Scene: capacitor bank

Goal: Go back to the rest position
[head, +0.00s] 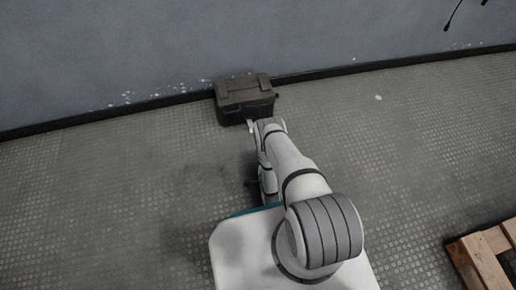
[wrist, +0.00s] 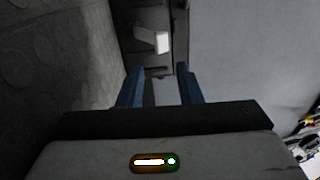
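My gripper (wrist: 160,88) shows in the wrist view with its two blue fingers apart, and I see nothing clearly held between them. Beyond the fingertips is a dark surface with a small pale piece (wrist: 155,42) on it, which looks like part of the dark case. In the head view my arm reaches out from my base toward the wall, its upper end overlapping the case's lower edge in the picture. The fingers cannot be made out there, as the arm hides most of that area.
The dark case (head: 245,101) stands on the floor against the grey wall (head: 150,45). A wooden pallet (head: 484,262) lies at the lower right. The textured floor (head: 110,200) is clear to the left, and also between the arm and the pallet.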

